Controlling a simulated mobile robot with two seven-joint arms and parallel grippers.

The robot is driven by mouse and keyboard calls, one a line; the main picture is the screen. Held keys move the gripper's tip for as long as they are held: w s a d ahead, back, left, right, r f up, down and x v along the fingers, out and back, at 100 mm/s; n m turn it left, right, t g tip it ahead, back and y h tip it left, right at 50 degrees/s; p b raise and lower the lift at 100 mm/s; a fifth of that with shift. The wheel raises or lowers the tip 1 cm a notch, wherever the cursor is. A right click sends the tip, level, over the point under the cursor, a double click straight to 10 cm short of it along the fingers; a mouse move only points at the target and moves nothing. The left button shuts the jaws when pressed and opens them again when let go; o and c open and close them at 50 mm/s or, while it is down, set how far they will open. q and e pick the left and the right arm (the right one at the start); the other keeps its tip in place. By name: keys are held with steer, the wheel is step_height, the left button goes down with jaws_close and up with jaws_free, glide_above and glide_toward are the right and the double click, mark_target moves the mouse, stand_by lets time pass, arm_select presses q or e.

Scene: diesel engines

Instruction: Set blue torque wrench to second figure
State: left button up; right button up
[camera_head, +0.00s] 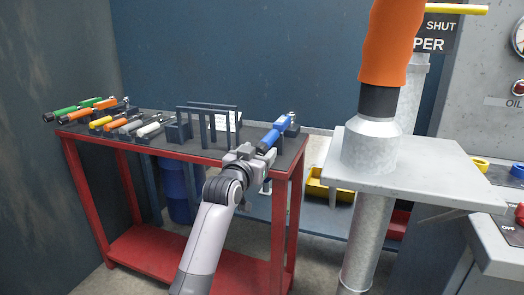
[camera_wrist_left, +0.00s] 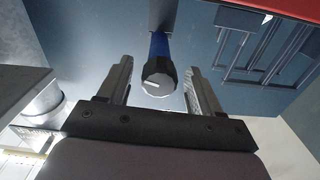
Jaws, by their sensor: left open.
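The blue torque wrench (camera_head: 276,131) rests at the right end of the red table's dark top, its handle pointing toward my arm. My left gripper (camera_head: 260,155) is at the near end of that handle. In the left wrist view the wrench's dark round end (camera_wrist_left: 159,76) with a pale mark faces the camera. It sits between the two open fingers of my left gripper (camera_wrist_left: 160,88), with a gap on each side. Any figure on the wrench is too small to read. My right gripper is not seen.
The red table (camera_head: 215,153) holds several other tools at its left, including an orange-handled one (camera_head: 115,115), and a dark rack (camera_head: 208,120) in the middle. A grey pedestal (camera_head: 410,170) with an orange-sleeved column stands right of the table. A yellow bin (camera_head: 330,190) is behind.

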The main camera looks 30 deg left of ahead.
arm_select(q)
steer(key=shift+x, duration=1.5)
steer(key=c, duration=1.1)
steer(key=shift+o, duration=0.2)
